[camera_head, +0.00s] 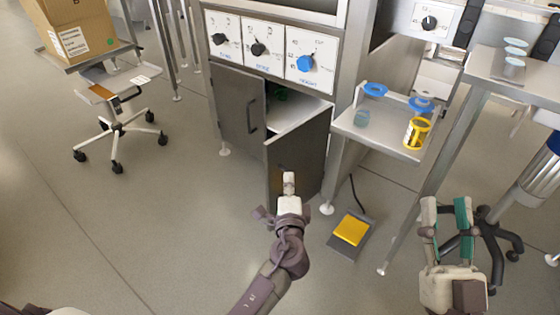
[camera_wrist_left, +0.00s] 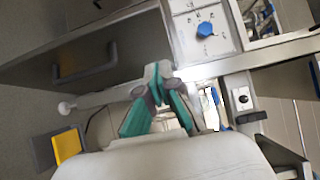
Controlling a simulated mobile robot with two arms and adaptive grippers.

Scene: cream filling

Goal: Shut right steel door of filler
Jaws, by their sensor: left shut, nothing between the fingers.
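The right steel door (camera_head: 305,155) of the filler stands open, its free edge swung out from the cabinet; the pale inside shows above it. My left gripper (camera_head: 289,180) is in front of the lower part of the right door, shut and empty. In the left wrist view its fingertips (camera_wrist_left: 157,72) are near a grey door panel (camera_wrist_left: 130,48) with a bar handle (camera_wrist_left: 87,65); I cannot tell whether they touch it. My right gripper (camera_head: 446,203) is open and empty at the lower right, away from the door.
A yellow foot pedal (camera_head: 351,229) lies on the floor right of the door. A steel table (camera_head: 520,82) stands at the right. A chair (camera_head: 118,120) stands at the left. The floor left of my left arm is clear.

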